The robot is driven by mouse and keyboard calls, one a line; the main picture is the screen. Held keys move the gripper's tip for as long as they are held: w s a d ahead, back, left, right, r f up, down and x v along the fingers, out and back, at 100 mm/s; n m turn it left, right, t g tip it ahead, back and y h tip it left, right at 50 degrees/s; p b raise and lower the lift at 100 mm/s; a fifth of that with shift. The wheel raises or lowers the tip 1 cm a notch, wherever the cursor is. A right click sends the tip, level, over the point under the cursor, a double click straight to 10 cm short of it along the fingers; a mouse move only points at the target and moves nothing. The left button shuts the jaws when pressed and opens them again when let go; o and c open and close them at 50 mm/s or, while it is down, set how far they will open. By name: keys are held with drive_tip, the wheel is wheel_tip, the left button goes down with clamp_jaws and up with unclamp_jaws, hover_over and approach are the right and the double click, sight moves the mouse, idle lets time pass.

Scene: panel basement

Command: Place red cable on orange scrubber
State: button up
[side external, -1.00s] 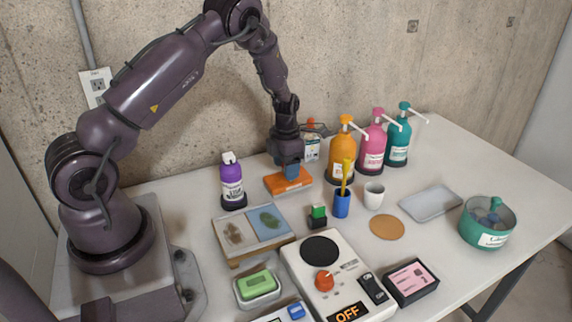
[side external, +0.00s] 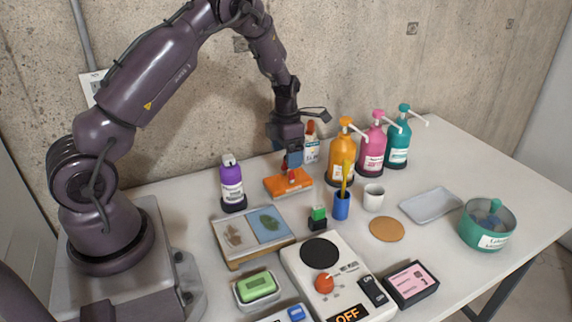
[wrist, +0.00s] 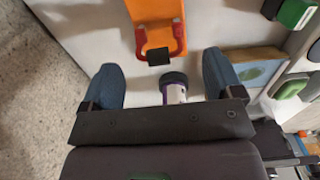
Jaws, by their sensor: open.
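The orange scrubber (side external: 275,185) lies flat on the table, below my gripper (side external: 294,160). The red cable (side external: 291,177) lies on top of the scrubber. In the wrist view, the red cable (wrist: 179,44) is a U shape with a black middle part, and its ends rest on the orange scrubber (wrist: 150,10); the black part sits near the scrubber's edge. In that view my gripper (wrist: 161,62) is open, its blue fingers wide apart on either side. It is empty and just above the cable.
A purple bottle (side external: 232,184) stands left of the scrubber. An orange pump bottle (side external: 339,160) and a blue cup with a yellow brush (side external: 341,206) stand to its right. A board with two pictures (side external: 237,235) lies in front. Free table shows around the round cork mat (side external: 387,229).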

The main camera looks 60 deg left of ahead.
wheel_tip(320, 180, up, 7)
drive_tip(key=s+d+r+m+t+h, duration=0.1)
drive_tip(key=s+d+r+m+t, duration=0.35)
drive_tip(key=d+r+m, duration=0.9)
drive_tip(key=s+d+r+m, duration=0.2)
drive_tip(key=s+m, duration=0.5)
drive_tip(key=m, duration=0.4)
drive_tip(key=s+d+r+m+t+y, duration=0.1)
drive_tip(key=s+d+r+m, duration=0.1)
drive_tip(key=s+d+m, duration=0.3)
drive_tip(key=s+m, duration=0.3)
drive_tip(key=m, duration=0.3)
drive_tip(key=shift+s+r, duration=0.2)
drive_tip(key=shift+r, duration=0.2)
